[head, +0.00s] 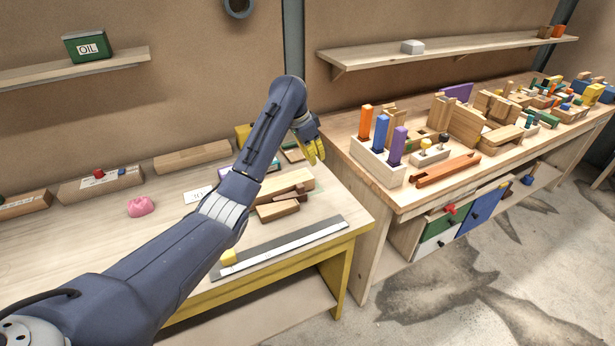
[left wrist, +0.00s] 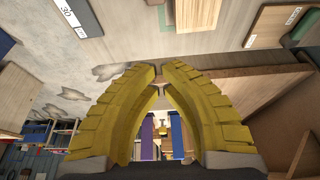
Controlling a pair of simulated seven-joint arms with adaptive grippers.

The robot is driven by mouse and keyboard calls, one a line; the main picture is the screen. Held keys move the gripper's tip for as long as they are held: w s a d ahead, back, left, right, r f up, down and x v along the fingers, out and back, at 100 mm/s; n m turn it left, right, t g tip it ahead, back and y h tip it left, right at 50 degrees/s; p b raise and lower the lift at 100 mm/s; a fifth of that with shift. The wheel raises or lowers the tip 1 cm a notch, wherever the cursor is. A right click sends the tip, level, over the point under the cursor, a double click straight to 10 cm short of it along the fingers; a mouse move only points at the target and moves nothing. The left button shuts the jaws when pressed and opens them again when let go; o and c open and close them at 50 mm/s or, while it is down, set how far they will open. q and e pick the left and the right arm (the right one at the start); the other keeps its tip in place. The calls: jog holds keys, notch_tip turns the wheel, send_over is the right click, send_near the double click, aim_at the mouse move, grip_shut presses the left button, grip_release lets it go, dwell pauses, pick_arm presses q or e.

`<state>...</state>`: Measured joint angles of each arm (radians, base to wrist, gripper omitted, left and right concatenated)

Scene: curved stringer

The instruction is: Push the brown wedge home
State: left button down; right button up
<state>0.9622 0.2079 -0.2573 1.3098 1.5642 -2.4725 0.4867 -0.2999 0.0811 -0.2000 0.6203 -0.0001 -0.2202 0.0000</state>
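The brown wedge (head: 290,192) looks like a darker, slim piece lying in a light wooden assembly (head: 299,181) on the near table. How deep it sits is too small to tell. My left gripper (head: 314,159), with yellow fingers, is above and beyond the assembly, at the table's right end, apart from the wedge in the head view. In the left wrist view the gripper (left wrist: 160,69) has its fingertips drawn together with only a narrow gap, and no held object is visible. Brown wooden surfaces show at that view's right; I cannot tell which is the wedge. My right gripper is not in view.
A pink lump (head: 141,206) lies to the left. A second bench to the right holds a peg block (head: 372,162) and many wooden pieces.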

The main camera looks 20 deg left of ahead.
pick_arm(q)
jog(key=x, duration=1)
jog(key=shift+a, duration=0.25)
jog(key=shift+s+a, duration=0.55)
jog(key=shift+a, duration=0.1)
jog(key=shift+s+a+r, duration=0.1)
jog(key=shift+s+a, duration=0.7)
jog(key=shift+d, duration=0.1)
